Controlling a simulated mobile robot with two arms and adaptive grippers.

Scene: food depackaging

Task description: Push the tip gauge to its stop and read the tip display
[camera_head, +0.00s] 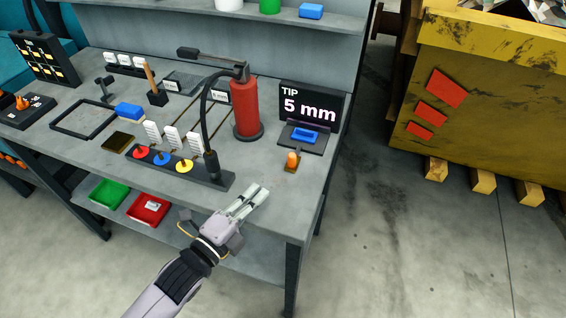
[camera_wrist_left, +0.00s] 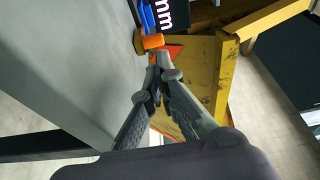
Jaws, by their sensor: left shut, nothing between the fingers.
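The tip display (camera_head: 311,104) stands at the right end of the bench and reads "TIP 5 mm". A blue block (camera_head: 304,135) sits on the dark base in front of it. An orange knob (camera_head: 292,159) on a small brown mount stands in front of that base; I take it for the tip gauge. My left gripper (camera_head: 262,192) is shut and empty, near the bench's front edge, in front of and left of the knob. In the left wrist view the orange knob (camera_wrist_left: 152,42) appears just beyond the fingertips, with an apparent gap. My right gripper is not in view.
A red cylinder (camera_head: 246,108) with a black hose stands left of the display. A dark strip with red, blue and yellow discs (camera_head: 184,166) lies near the front edge. Red (camera_head: 149,208) and green trays sit on the lower shelf. A yellow skip (camera_head: 480,90) stands right of the bench.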

